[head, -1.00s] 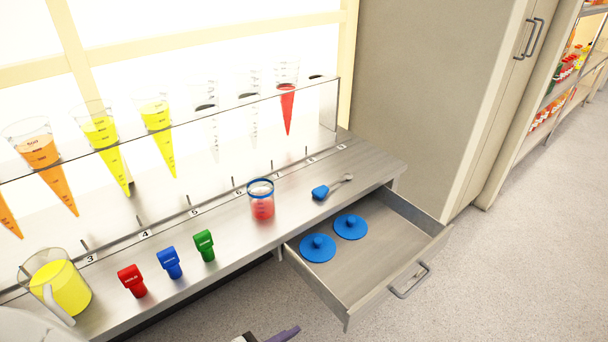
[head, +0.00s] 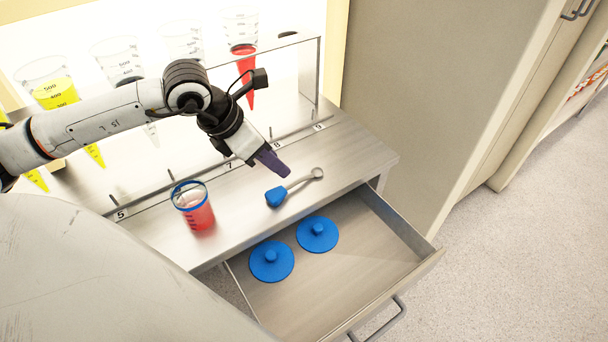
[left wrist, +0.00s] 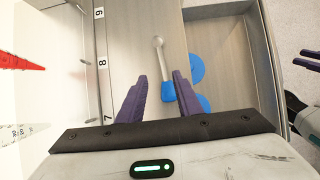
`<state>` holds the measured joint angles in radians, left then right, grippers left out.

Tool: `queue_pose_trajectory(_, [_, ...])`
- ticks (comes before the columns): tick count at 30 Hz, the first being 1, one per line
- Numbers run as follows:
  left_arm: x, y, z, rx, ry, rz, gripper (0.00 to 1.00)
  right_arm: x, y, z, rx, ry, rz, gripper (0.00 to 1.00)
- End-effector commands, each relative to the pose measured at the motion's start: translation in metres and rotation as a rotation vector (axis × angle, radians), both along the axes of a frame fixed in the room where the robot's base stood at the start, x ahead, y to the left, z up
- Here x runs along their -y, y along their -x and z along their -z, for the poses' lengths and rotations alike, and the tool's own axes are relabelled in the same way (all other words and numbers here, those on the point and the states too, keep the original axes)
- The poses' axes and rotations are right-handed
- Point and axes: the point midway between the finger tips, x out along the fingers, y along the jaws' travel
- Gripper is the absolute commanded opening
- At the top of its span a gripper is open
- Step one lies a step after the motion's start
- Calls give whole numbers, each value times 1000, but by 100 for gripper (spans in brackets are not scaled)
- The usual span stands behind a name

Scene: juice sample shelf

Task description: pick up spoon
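The spoon (head: 296,184) lies on the metal counter near its front edge, blue handle toward the left and round metal end toward the right. My left gripper (head: 275,163) is above the counter, just behind the spoon, and does not appear to touch it. In the left wrist view the purple fingers of my left gripper (left wrist: 160,78) are open, with the spoon (left wrist: 162,65) beyond and between them, its blue handle nearer the right finger. My right gripper (left wrist: 307,59) shows at the right edge of that view, fingers apart and empty.
An open drawer (head: 345,292) below the spoon holds two blue lids (head: 271,261) (head: 317,234). A blue-rimmed beaker of red liquid (head: 195,207) stands left of the spoon. A rack (head: 308,75) with cones runs behind. A tall cabinet (head: 430,85) stands right.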

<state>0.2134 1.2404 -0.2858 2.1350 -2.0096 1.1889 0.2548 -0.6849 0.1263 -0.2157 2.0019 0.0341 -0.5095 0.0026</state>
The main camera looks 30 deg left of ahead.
Motion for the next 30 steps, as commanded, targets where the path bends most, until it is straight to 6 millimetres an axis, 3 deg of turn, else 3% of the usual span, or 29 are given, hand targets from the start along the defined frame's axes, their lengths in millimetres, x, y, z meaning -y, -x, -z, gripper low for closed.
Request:
queue_pose_trajectory(19, [20,-35,70,-2,9,2,32,0,3,1,-8,-2,2,28])
queue_pose_trajectory(28, [21,-38,77,-1,6,3,32,1,3,2,-8,-1,2,28])
queue_pose_trajectory(30, [21,-38,76,-1,6,3,23,1,3,2,-8,0,3,28])
